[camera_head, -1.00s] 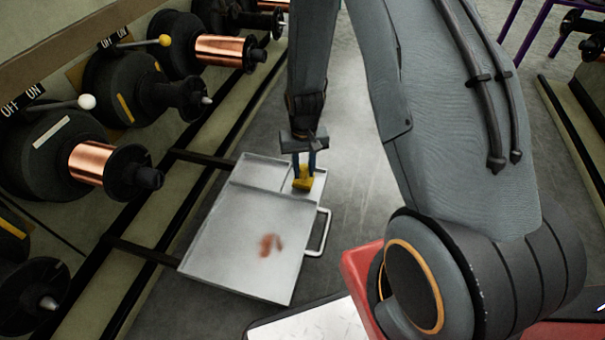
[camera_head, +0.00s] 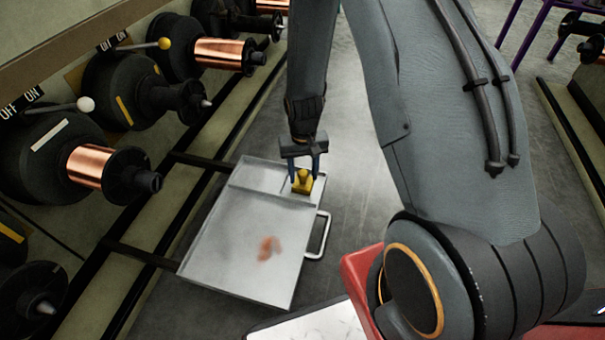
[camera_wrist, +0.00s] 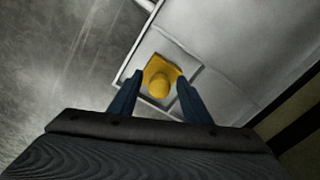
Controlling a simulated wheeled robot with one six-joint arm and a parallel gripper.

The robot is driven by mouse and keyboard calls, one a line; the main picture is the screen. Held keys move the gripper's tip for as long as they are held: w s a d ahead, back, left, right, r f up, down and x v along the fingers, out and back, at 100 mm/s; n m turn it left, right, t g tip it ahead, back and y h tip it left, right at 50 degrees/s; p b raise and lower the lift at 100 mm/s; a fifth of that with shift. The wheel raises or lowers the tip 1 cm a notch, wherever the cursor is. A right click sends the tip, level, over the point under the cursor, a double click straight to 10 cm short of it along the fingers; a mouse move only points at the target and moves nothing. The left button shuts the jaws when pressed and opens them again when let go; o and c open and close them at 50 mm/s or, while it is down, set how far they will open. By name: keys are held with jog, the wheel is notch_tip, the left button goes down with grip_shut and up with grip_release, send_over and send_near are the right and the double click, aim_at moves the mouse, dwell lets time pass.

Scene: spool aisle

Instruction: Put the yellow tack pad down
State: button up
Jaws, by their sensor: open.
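The yellow tack pad (camera_head: 302,182) sits in the small corner compartment of the metal tray (camera_head: 245,235), at its far right end. It has a square base and a rounded knob on top. My gripper (camera_head: 304,172) is open just above it, its two blue fingers on either side of the knob with gaps. In the wrist view the tack pad (camera_wrist: 160,78) shows beyond and between the open fingers (camera_wrist: 158,100), in the tray's walled corner (camera_wrist: 198,70). Whether a finger touches the pad cannot be told.
A reddish smudge (camera_head: 267,248) marks the tray's large section. A white handle (camera_head: 320,236) sticks out at its right. Copper spools (camera_head: 90,165) and levers with white (camera_head: 86,104) and yellow (camera_head: 165,43) knobs line the left. Grey floor (camera_head: 350,185) is clear to the right.

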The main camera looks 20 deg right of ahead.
aim_at(303, 173)
notch_tip(303, 173, up, 12)
jog(key=p, duration=0.6)
jog(key=s+a+r+n, duration=0.2)
jog(key=s+a+r, duration=0.1)
jog(key=a+r, duration=0.65)
jog(key=s+a+r+n, duration=0.2)
jog(key=s+a+r, duration=0.1)
jog(key=s+r, duration=0.3)
jog(key=s+a+r+n+y, duration=0.1)
jog(key=s+a+r, duration=0.3)
jog(key=s, duration=0.7)
jog(key=s+a+r+n, duration=0.3)
jog(key=s+a+r, duration=0.1)
jog(key=s+r, duration=0.4)
jog(key=shift+s+a+r+y, duration=0.15)
jog(key=shift+s+a+y, duration=0.15)
jog(key=shift+y, duration=0.1)
